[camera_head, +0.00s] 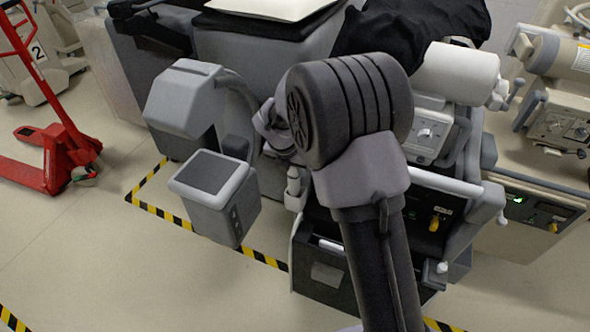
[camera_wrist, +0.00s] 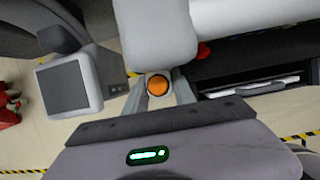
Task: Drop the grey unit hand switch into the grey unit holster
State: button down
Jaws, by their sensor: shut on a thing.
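In the wrist view my gripper (camera_wrist: 158,92) is shut on the hand switch (camera_wrist: 158,84), its round orange button facing the camera between the two grey fingers. In the head view the fingers are largely hidden by my arm. A small pale upright piece (camera_head: 293,181) shows just below my wrist, beside the grey unit's body; I cannot tell whether it is the switch or part of its holder. The grey unit (camera_head: 272,68) stands behind my arm, its tilted screen (camera_head: 210,172) to the left of my gripper. I cannot make out the holster clearly.
A red pallet jack (camera_head: 55,145) stands far left. Yellow-black tape (camera_head: 145,185) marks the floor. Open floor lies at lower left.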

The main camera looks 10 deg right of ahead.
aim_at(295, 178)
jog(key=f, duration=0.2)
jog(key=shift+s+d+f+b, duration=0.15)
jog(key=shift+s+f+b, duration=0.1)
jog(key=shift+f+b, duration=0.15)
jog(key=shift+f, duration=0.55)
jog(key=c, duration=1)
grip_release()
jog(key=shift+c, duration=0.2)
